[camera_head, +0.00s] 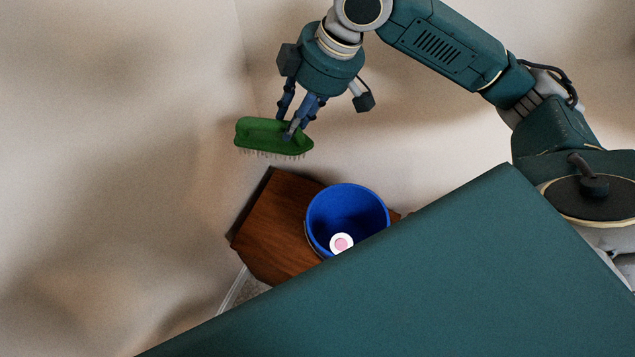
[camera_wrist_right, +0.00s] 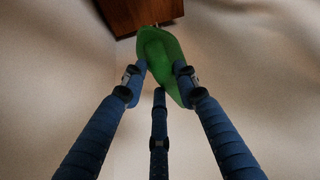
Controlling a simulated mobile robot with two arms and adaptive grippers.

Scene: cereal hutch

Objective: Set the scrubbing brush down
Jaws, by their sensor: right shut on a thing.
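A green scrubbing brush (camera_head: 273,137) with pale bristles pointing down shows near the top middle of the head view. My right gripper (camera_head: 291,133) is shut on the brush's upper side and holds it in the air, above and a little left of the wooden stand in the picture. In the right wrist view the brush (camera_wrist_right: 160,58) sits between the blue fingers of the gripper (camera_wrist_right: 158,80). The fingers partly hide it. My left gripper is not in view.
A brown wooden stand (camera_head: 268,224) in the corner bears a blue bucket (camera_head: 347,205) on its right part. A small white and pink round thing (camera_head: 342,243) shows at the bucket's lower edge. The stand's left part is bare. Pale walls are close behind. My own body covers the lower right.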

